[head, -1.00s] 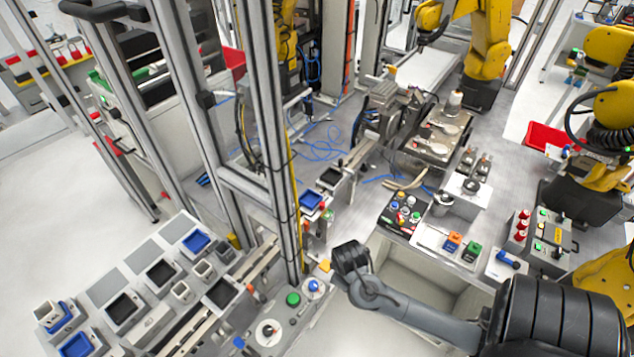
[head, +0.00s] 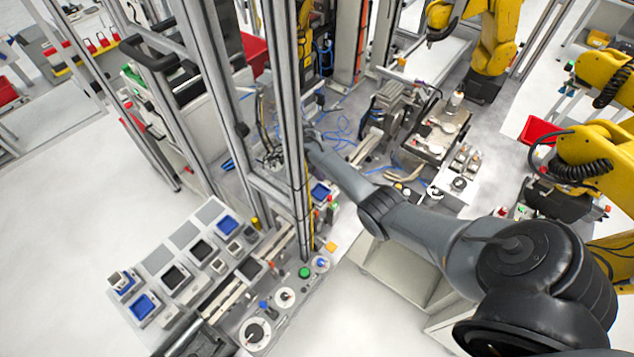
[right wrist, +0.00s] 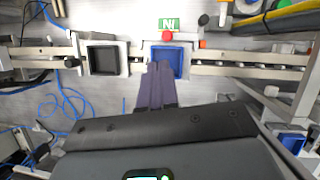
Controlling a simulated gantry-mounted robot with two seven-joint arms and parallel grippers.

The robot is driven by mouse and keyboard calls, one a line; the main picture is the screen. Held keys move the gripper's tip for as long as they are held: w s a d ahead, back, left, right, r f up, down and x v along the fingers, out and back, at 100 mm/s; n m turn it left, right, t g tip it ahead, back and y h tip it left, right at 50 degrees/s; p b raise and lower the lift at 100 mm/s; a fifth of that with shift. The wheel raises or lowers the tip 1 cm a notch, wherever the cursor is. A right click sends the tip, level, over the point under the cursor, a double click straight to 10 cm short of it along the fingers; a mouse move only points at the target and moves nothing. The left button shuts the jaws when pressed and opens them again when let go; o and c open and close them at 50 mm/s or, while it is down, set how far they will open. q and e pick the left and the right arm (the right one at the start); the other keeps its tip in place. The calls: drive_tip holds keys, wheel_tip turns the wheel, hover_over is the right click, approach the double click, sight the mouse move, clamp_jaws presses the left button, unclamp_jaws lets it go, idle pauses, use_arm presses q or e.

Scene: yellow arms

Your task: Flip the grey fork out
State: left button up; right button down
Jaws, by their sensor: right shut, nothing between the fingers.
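I cannot pick out the grey fork with certainty in either view. My right gripper (right wrist: 158,70) shows in the right wrist view as two dark purplish fingers pressed together, with nothing between them. Its tips overlap the near rim of a blue-lined tray (right wrist: 166,62) on the rail; I cannot tell whether they touch it. In the head view my right arm stretches from the lower right toward the upright frame posts, and the posts partly hide its far end. My left gripper is in neither view.
In the right wrist view a black-lined tray (right wrist: 103,58) sits left on the same rail (right wrist: 222,58). A red button (right wrist: 167,36) and a green sign (right wrist: 169,23) are just beyond. In the head view, metal posts (head: 287,120) stand close to my arm. Blue cables lie beyond.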

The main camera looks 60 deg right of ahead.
sight(325, 195)
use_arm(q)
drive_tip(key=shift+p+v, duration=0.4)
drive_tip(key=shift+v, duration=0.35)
use_arm(e)
drive_tip(key=shift+w+a+r+n, duration=0.4)
drive_tip(key=shift+w+a+r, duration=0.35)
drive_tip(key=shift+w+r, duration=0.25)
use_arm(q)
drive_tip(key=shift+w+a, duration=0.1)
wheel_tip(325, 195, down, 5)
drive_tip(key=b, duration=0.5)
use_arm(e)
drive_tip(key=x, duration=1)
drive_tip(key=shift+s+a+r, duration=0.1)
drive_tip(key=shift+s+a, duration=0.05)
drive_tip(key=shift+s, duration=0.05)
